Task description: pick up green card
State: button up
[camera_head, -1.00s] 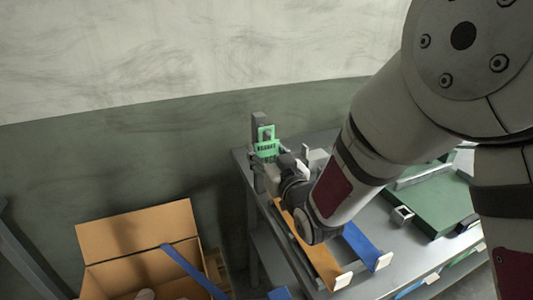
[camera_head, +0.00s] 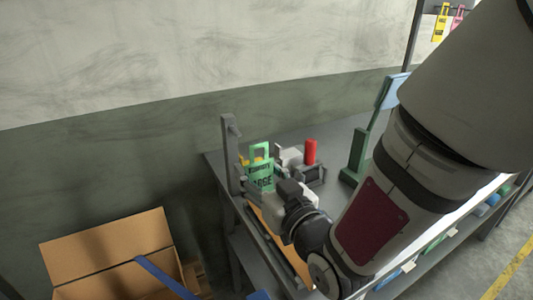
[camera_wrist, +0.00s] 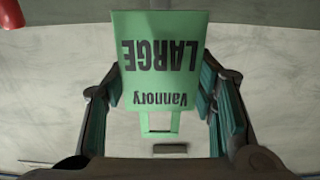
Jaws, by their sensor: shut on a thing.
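The green card (camera_head: 261,172) is a flat tag with a rectangular handle loop at one end and dark lettering. In the head view it is upright at my gripper (camera_head: 262,190), to the right of a grey post (camera_head: 230,155). In the wrist view the card (camera_wrist: 160,50) appears upside down, reading "LARGE" and "Vannory". The fingers of my gripper (camera_wrist: 160,100) stand on either side of it, shut on the card. The exact contact is hard to see.
A yellow piece (camera_head: 243,160) shows beside the post. A red cylinder (camera_head: 310,151) and a green stand (camera_head: 357,150) are on the grey table (camera_head: 345,133). An open cardboard box (camera_head: 105,245) is at lower left. Yellow and pink tags (camera_head: 440,22) hang at upper right.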

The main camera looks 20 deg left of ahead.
aim_at(259, 173)
jog(key=shift+r+p+v, duration=0.2)
jog(key=shift+p+v, duration=0.95)
jog(key=shift+p, duration=1.25)
jog(key=p+v, duration=0.1)
jog(key=p, duration=0.2)
jog(key=shift+s+d, duration=0.2)
jog(key=shift+s, duration=0.1)
jog(key=shift+p+v, duration=0.7)
jog(key=shift+v, duration=0.65)
jog(key=shift+w+f, duration=0.1)
jog(key=shift+f, duration=0.1)
